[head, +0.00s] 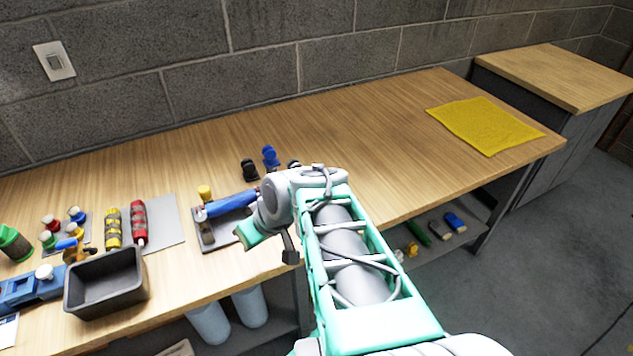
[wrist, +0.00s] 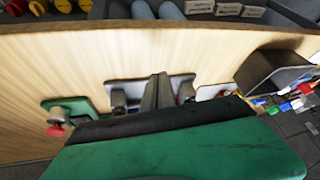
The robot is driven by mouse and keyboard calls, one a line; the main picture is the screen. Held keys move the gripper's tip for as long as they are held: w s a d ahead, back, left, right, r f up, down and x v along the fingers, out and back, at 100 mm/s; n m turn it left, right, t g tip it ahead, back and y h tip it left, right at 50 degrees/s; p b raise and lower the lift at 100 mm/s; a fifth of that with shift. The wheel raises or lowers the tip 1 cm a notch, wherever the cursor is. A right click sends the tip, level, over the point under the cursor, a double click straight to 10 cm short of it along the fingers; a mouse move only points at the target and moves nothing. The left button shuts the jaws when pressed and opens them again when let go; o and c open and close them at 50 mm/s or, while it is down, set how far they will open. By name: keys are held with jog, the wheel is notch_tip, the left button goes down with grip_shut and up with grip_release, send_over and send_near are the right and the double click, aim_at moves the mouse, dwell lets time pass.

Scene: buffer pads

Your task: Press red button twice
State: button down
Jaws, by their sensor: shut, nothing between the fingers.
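The red button (wrist: 56,129) shows in the wrist view at the left, below a pale round part on a green base (wrist: 75,103) that lies on the wooden bench. I cannot make out this button in the head view, where my arm covers part of the bench. My gripper (wrist: 158,78) is shut and empty, its dark fingers close together in the middle of the wrist view. The button is to the left of the fingers, apart from them. My green hand fills the lower part of the wrist view and hides what lies behind it.
In the head view a dark open box (head: 105,283) stands at the bench's front left. A grey tray (head: 222,240) with a blue tool lies left of my arm. Several small tools and knobs crowd the left side. A yellow cloth (head: 484,126) lies right; the bench before it is clear.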

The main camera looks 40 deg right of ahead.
jog(key=d+t, duration=0.1)
jog(key=d, duration=0.1)
jog(key=d+t+b, duration=0.1)
jog(key=d, duration=0.2)
jog(key=w+d+m+t+b, duration=0.1)
jog(key=d, duration=0.2)
jog(key=shift+d+t+h, duration=0.15)
jog(key=shift+t+h, duration=0.25)
jog(key=shift+m+t+h, duration=0.4)
jog(key=shift+t+h, duration=0.1)
jog(key=shift+t, duration=0.4)
jog(key=d, duration=0.1)
jog(key=d+r, duration=0.1)
jog(key=d, duration=0.1)
jog(key=d+b, duration=0.1)
jog(key=shift+s+d+r, duration=0.15)
jog(key=shift+s+r, duration=0.2)
jog(key=s+d+r+m+t+h+b, duration=0.1)
jog(key=s+d+r+t+h, duration=0.2)
jog(key=d+r, duration=0.3)
jog(key=shift+s+d+m+h+b, duration=0.3)
jog(key=shift+s+d+h, duration=0.1)
jog(key=shift+s+d, duration=0.55)
jog(key=shift+w+f, duration=0.1)
jog(key=shift+w, duration=0.1)
